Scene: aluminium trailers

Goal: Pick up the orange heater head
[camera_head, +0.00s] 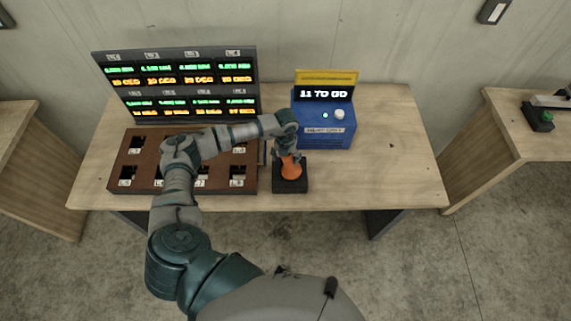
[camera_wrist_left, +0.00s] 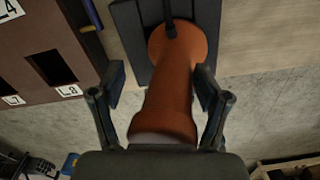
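The orange heater head (camera_head: 291,168) stands on a small black base (camera_head: 290,186) at the front edge of the table. In the left wrist view the heater head (camera_wrist_left: 171,85) is large and runs between the two fingers. My left gripper (camera_head: 288,156) is over the heater head from behind. In the left wrist view the left gripper (camera_wrist_left: 158,92) is open, with one finger on each side of the heater head. A gap shows at the left finger; the right finger is very close to it, and I cannot tell whether it touches. My right gripper is not in view.
A brown rack (camera_head: 125,160) with numbered square slots lies left of the heater head, under my arm. A black display panel (camera_head: 180,82) stands behind the rack. A blue box (camera_head: 325,128) with a yellow-topped display stands behind the base. The table's right side is clear.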

